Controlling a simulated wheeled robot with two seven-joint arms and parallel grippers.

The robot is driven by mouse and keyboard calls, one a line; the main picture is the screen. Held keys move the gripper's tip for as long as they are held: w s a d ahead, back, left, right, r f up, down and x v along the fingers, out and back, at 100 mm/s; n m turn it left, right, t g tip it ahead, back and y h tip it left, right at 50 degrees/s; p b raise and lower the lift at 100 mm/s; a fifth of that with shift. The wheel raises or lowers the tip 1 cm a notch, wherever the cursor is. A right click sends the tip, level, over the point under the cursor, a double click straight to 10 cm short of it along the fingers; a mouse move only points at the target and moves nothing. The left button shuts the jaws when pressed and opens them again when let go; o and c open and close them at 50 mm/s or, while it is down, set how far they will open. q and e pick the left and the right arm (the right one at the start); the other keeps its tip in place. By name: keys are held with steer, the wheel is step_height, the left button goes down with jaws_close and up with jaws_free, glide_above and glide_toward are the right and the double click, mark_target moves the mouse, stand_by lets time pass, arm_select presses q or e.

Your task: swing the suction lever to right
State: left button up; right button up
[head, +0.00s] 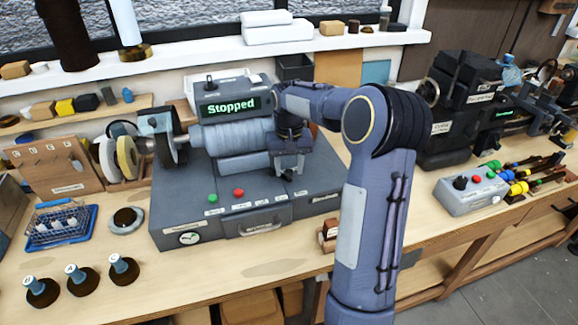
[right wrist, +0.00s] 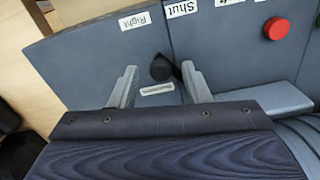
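The suction lever shows in the right wrist view as a small black knob (right wrist: 161,68) on the grey machine top. My right gripper (right wrist: 160,78) is open, with one finger on each side of the knob. There is a clear gap to the left finger; the right finger is close to the knob, and I cannot tell if it touches. Beyond the knob lie labels reading "Right" (right wrist: 134,20) and "Shut" (right wrist: 180,8), upside down. In the head view my right gripper (head: 287,168) is low over the machine's right part and largely hides the lever. My left gripper is not in view.
The grey machine (head: 170,215) has a "Stopped" display (head: 228,106), a green button (head: 213,198) and a red button (head: 238,192). A grinding wheel (head: 127,157) is at its left. A grey control box (head: 470,192) stands to the right. Dark bottles stand at front left.

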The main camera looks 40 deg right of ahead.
mark_target(289, 172)
step_height(289, 172, up, 8)
steer(key=shift+f+b, duration=0.25)
steer(key=shift+b, duration=0.05)
steer(key=shift+r, duration=0.15)
stand_by(0.6)
steer(key=shift+s+a+r, duration=0.1)
steer(key=shift+s+a, duration=0.05)
steer(key=shift+a, duration=0.05)
steer(key=s+a+r+n+t+y, duration=0.2)
steer(key=s+a+n+t, duration=0.1)
steer(key=s+a, duration=1.05)
steer(key=s+a+f+n+t+y, duration=0.1)
steer(key=s+a+f+n+t, duration=0.1)
steer(key=s+a+f, duration=0.4)
steer(key=s+a, duration=0.3)
steer(key=shift+s+a+f+t+y, duration=0.25)
steer(key=shift+f+t+y, duration=0.05)
steer(key=shift+y, duration=0.1)
